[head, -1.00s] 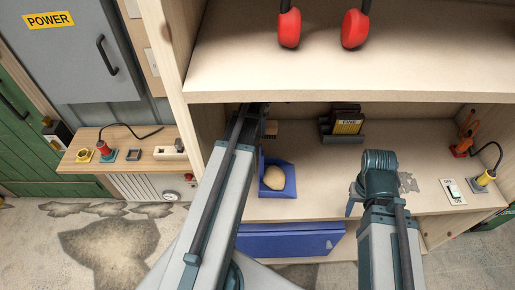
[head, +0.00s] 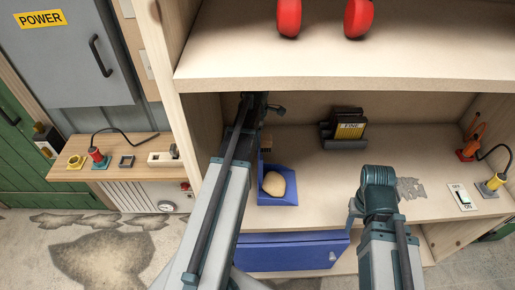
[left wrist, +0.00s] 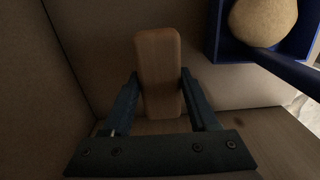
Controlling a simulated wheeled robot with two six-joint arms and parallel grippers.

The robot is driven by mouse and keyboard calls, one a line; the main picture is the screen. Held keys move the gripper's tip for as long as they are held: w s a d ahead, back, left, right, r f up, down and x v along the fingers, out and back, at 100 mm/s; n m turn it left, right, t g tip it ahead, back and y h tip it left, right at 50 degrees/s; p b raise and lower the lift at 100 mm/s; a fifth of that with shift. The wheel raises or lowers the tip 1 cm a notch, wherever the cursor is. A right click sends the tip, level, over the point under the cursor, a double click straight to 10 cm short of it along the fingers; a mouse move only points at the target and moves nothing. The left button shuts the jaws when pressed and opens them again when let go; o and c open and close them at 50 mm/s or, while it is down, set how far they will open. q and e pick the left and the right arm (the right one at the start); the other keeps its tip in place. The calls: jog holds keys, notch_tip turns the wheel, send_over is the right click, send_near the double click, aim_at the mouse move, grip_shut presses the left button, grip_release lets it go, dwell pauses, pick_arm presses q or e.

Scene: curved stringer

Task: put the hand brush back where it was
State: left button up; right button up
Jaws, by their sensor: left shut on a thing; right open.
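The hand brush shows in the left wrist view as a wooden block (left wrist: 160,75) between the two fingers of my left gripper (left wrist: 160,88), which is shut on it. In the head view a small brown part of the brush (head: 266,144) shows beside my left arm, inside the lower shelf bay near its left side. Most of the left gripper is hidden behind the arm there. Whether the brush touches the shelf, I cannot tell. My right gripper (head: 353,212) is open and empty, low in front of the shelf, partly hidden by its arm.
A blue dustpan-like tray (head: 283,199) with a tan round thing (head: 274,183) stands close to the brush. A black holder with a yellow-labelled block (head: 348,128) is further right. The shelf between it and the switch (head: 461,197) is mostly clear. An upper shelf (head: 390,70) overhangs.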

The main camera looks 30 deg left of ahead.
pick_arm(q)
jog(key=shift+f+b, duration=1.9)
jog(key=shift+f, duration=0.1)
jog(key=shift+r, duration=0.15)
jog(key=o, duration=1.2)
notch_tip(320, 180, up, 12)
jog(key=p, duration=1.2)
jog(key=shift+r, duration=0.1)
